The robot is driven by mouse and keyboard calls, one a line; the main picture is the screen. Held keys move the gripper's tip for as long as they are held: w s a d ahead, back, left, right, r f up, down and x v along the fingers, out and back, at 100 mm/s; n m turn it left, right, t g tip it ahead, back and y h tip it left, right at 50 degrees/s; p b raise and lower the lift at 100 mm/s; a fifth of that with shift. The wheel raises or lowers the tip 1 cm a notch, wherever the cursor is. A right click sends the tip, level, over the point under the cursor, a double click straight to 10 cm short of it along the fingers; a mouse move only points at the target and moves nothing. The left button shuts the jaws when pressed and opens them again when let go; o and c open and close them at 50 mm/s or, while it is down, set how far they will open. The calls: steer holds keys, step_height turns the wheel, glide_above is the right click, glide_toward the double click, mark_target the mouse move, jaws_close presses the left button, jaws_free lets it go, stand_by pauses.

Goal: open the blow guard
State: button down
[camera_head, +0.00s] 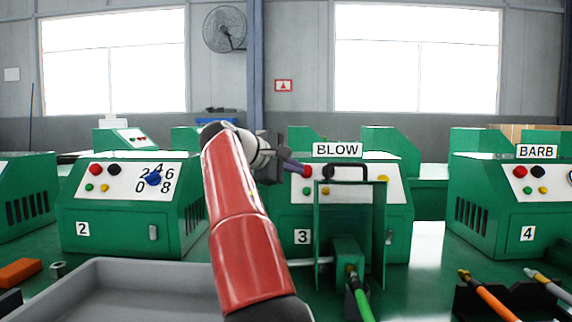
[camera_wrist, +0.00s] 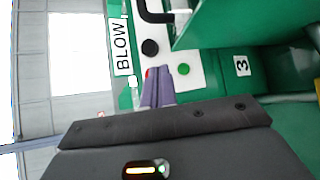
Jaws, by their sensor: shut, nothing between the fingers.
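The blow machine (camera_head: 395,235) is the green box with the BLOW sign (camera_head: 337,150) and the number 3. Its guard (camera_head: 350,210) is a green panel standing upright at the front, with a black handle (camera_head: 345,165) at its top. The handle (camera_wrist: 155,14) and guard (camera_wrist: 235,18) also show in the wrist view. My gripper (camera_head: 301,167) is shut and empty, left of the handle and apart from it. In the wrist view its purple fingers (camera_wrist: 158,75) point at the button panel, partly hiding the red button (camera_wrist: 149,72).
A black button (camera_wrist: 150,47) and a green button (camera_wrist: 183,69) are near my fingertips. A block with a green hose (camera_head: 358,296) sits below the guard. Machine 2 (camera_head: 120,225) stands left, the BARB machine (camera_head: 490,210) right. A grey tray (camera_head: 150,270) is at front left.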

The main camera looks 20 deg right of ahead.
steer(key=shift+s+d+b, duration=0.2)
steer(key=shift+s+d, duration=0.15)
steer(key=shift+d, duration=0.4)
steer(key=shift+s+d+b, duration=0.2)
steer(key=shift+s+d, duration=0.2)
steer(key=shift+d, duration=0.35)
steer(key=shift+s+d+b, duration=0.2)
steer(key=shift+s+d, duration=0.15)
steer(key=shift+d, duration=0.4)
steer(key=shift+s+a+f+b, duration=0.1)
steer(key=shift+s+a+b, duration=0.25)
steer(key=shift+b, duration=0.5)
steer(key=s+a+b, duration=0.1)
steer(key=s+b, duration=0.1)
steer(key=s+a+r+m+t+h+b, duration=0.1)
steer(key=s+b, duration=0.1)
steer(key=b, duration=0.1)
steer(key=s+a+h+b, duration=0.1)
steer(key=s+b, duration=0.1)
steer(key=b, duration=0.1)
steer(key=shift+s+r+m+t, duration=0.15)
steer(key=shift+s+m+t, duration=0.15)
steer(key=shift+s+m, duration=0.1)
steer(key=shift+s+a+r+b, duration=0.15)
steer(key=shift+s+r+b, duration=0.25)
steer(key=shift+s+b, duration=0.15)
